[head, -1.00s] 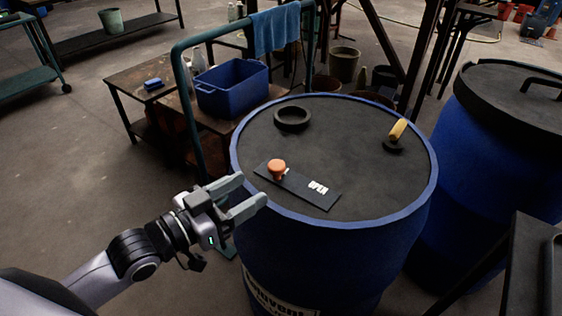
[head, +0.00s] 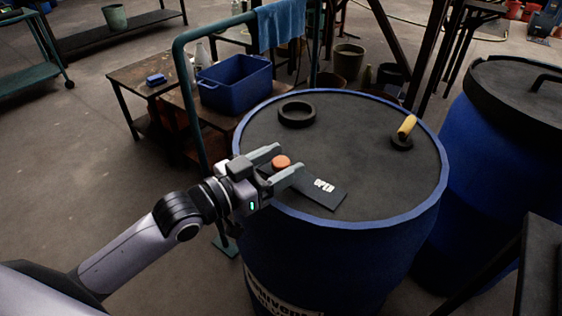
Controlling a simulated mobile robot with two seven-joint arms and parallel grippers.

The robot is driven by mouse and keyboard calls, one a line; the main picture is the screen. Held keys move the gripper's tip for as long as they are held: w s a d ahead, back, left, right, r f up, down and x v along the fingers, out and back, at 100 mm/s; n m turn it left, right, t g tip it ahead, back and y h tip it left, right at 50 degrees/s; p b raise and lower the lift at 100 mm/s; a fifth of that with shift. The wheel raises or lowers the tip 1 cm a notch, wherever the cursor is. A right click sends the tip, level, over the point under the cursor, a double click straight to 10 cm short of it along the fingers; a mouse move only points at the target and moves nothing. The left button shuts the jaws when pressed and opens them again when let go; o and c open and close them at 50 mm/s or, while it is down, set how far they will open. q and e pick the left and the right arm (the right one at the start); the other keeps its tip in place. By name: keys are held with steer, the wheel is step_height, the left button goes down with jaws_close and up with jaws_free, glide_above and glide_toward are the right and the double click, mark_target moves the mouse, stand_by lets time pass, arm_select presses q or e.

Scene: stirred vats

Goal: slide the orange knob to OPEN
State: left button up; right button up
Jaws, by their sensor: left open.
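The orange knob (head: 281,161) stands at the left end of a dark plate (head: 323,193) on top of the blue vat (head: 420,210). White OPEN lettering (head: 324,185) is on the plate, to the right of the knob. My left gripper (head: 288,160) is open, with one finger on the far side of the knob and one on the near side. I cannot tell whether either finger touches it. The gripper hides the left end of the plate and the knob's lower part. My right gripper is not in view.
A black ring (head: 297,113) and a yellow handle (head: 407,126) stand on the vat's lid. A green rail (head: 190,110) with a blue cloth (head: 281,28) rises just left of the vat. A second blue vat (head: 490,150) stands at the right. The lid's middle is clear.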

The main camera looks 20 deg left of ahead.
mark_target(315, 194)
arm_select(q)
steer(key=shift+w+d, duration=0.15)
steer(key=shift+w, duration=0.05)
jaws_close()
steer(key=shift+s+d+r+p, duration=0.1)
steer(key=shift+d+p, duration=0.15)
steer(key=shift+p, duration=0.05)
steer(key=d+p, duration=0.1)
steer(key=d, duration=0.1)
steer(key=s+d+p, duration=0.1)
steer(key=shift+s+d+r+p, duration=0.15)
steer(key=shift+s+d+p, duration=0.05)
steer(key=shift+d+p, duration=0.2)
steer(key=shift+s+d, duration=0.2)
steer(key=shift+d, duration=0.3)
steer(key=shift+s+d, duration=0.15)
steer(key=shift+d, duration=0.3)
steer(key=shift+s+d+f+p, duration=0.15)
steer(key=shift+d+f+p, duration=0.05)
steer(key=shift+d+p, duration=0.15)
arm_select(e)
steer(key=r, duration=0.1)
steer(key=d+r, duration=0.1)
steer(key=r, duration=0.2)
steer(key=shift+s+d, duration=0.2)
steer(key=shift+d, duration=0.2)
arm_select(q)
steer(key=shift+d, duration=0.1)
